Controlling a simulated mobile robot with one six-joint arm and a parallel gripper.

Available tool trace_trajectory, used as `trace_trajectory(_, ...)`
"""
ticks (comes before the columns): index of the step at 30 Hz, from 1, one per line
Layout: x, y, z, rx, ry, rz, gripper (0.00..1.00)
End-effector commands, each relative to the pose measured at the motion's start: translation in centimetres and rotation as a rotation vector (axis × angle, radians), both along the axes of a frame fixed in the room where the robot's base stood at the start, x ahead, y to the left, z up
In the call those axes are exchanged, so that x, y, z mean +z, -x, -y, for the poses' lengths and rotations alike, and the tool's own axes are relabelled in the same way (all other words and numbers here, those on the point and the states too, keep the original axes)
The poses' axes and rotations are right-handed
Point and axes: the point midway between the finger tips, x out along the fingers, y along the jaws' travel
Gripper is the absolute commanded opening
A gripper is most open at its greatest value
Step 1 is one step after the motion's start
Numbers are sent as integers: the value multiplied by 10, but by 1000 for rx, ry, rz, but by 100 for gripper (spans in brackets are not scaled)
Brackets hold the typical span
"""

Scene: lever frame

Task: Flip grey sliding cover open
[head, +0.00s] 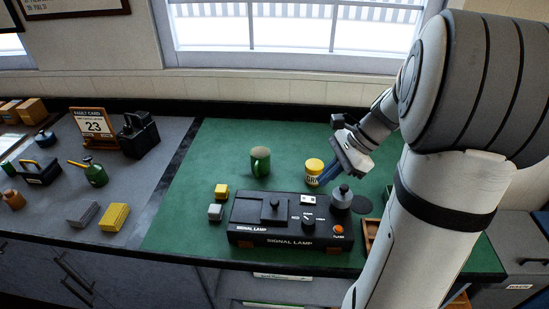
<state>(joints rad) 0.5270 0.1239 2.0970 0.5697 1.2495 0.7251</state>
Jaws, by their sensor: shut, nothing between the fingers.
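A black box marked SIGNAL LAMP (290,242) sits on the green mat. On its left top is a dark grey plate with a small knob, which looks like the sliding cover (256,212); I cannot tell its exact position along its track. To its right are small labelled switches (308,217), an orange button (338,229) and a grey round knob-like part (342,196). My gripper (326,178) is shut and empty above the back right of the box, close to the yellow jar in the picture and apart from the cover.
A wooden tray (371,233) is at right, partly hidden by my arm. The mat's left part (180,210) is clear.

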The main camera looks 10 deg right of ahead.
Motion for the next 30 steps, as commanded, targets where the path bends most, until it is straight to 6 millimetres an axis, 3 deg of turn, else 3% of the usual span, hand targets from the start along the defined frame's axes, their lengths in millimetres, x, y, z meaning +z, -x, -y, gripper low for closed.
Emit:
trace_trajectory(6,0,-15,22,-165,-101,-72,0)
trace_trajectory(17,-1,-15,23,-172,-106,-75,0)
trace_trajectory(23,-15,-17,11,-168,-106,-77,0)
trace_trajectory(30,-53,-21,-21,-168,-106,-79,0)
